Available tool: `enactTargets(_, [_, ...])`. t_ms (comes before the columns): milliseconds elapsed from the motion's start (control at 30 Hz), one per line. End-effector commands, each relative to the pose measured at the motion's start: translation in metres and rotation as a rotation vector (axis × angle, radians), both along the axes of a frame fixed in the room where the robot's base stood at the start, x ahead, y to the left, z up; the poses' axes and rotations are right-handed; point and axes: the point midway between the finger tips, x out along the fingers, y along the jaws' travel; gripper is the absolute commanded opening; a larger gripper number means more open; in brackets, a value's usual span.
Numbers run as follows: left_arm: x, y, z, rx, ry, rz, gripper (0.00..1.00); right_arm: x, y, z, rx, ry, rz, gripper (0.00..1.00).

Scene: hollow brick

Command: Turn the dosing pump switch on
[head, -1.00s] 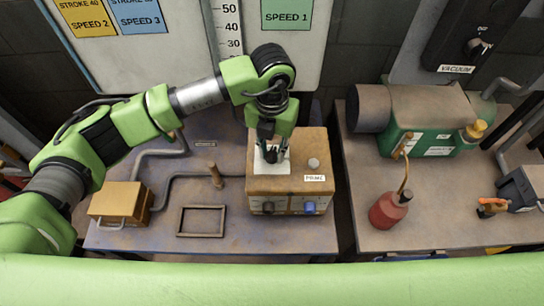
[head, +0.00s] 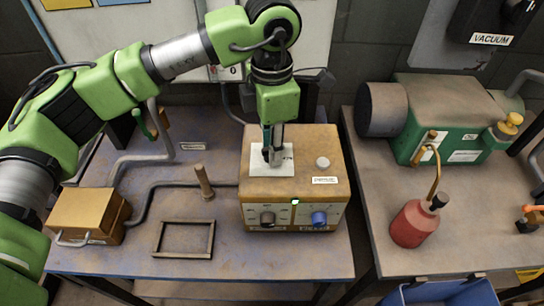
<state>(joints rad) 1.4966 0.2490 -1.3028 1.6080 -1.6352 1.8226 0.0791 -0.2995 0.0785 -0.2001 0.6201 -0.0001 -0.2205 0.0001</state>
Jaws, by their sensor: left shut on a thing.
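The dosing pump (head: 258,190) is a worn tan box on the left bench, with a "PRIME" label and a pale round button (head: 322,162) on top. Its front has a dark knob (head: 268,218), a blue knob (head: 319,217) and a small lit green lamp (head: 295,203). A white plate (head: 285,168) lies on its top. My left gripper (head: 272,157) points down at this plate, shut on the small switch there. The fingers hide the switch, so its position cannot be told. My right gripper is not in view.
An orange box with a handle (head: 88,215), an empty frame (head: 184,252) and a wooden peg (head: 203,182) are on the left bench. On the right bench are a green vacuum pump (head: 440,120) and a red bottle (head: 412,224). A blue bin (head: 440,293) is below.

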Motion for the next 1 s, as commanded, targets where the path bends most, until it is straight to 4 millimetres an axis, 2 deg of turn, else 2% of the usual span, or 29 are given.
enactTargets(33, [0.001,0.0,-0.004,-0.001,-0.003,-0.037,0.01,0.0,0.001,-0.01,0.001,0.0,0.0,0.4])
enactTargets(100, [0.001,0.0,-0.003,0.0,-0.003,-0.09,0.01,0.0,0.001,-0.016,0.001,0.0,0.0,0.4])
enactTargets(400, [0.001,0.0,-0.001,-0.001,-0.002,-0.257,0.01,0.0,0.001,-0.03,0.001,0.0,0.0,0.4])
enactTargets(1000, [0.001,0.0,0.002,-0.001,-0.003,-0.325,0.01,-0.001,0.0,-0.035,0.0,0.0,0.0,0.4])
